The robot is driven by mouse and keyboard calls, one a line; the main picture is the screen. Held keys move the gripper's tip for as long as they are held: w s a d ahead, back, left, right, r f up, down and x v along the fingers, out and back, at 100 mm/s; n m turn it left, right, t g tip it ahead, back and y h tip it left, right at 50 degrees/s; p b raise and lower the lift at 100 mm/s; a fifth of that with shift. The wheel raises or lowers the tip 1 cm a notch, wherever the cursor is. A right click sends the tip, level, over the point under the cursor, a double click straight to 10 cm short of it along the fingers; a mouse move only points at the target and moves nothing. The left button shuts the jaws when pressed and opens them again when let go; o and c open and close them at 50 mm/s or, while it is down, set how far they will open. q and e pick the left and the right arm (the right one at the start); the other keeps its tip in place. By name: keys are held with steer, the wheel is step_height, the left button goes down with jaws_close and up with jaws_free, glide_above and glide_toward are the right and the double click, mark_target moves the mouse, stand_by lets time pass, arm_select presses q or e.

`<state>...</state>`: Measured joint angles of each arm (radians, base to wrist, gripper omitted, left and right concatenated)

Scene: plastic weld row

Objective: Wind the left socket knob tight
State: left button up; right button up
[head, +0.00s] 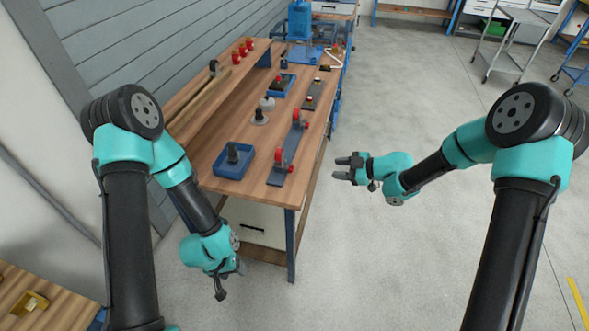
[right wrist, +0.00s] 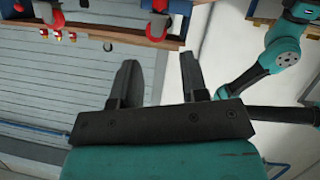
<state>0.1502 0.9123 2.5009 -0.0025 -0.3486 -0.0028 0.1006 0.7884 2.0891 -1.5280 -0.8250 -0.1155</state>
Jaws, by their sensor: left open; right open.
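A dark grey bar (head: 277,178) on the bench carries two red sockets, a nearer one (head: 280,157) and a farther one (head: 297,116). Each has a small red knob on its right side: the near knob (head: 292,168) and the far knob (head: 306,125). I cannot tell which is the left socket. My right gripper (head: 340,168) is open and empty, off the bench's right edge, apart from both knobs. Its spread fingers (right wrist: 158,80) show in the right wrist view. My left gripper (head: 230,283) hangs below the bench's near end, touching nothing; its fingers are partly hidden.
A blue tray (head: 223,170) with a black part stands left of the bar. White-based parts (head: 260,117), another blue tray (head: 281,84) and a grey plate (head: 312,97) lie farther back. A wooden shelf (head: 210,95) lines the wall. The floor right of the bench (head: 420,230) is clear.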

mark_target(293, 169)
steer(key=x, duration=1.7)
steer(key=shift+w+f, duration=0.1)
steer(key=c, duration=0.6)
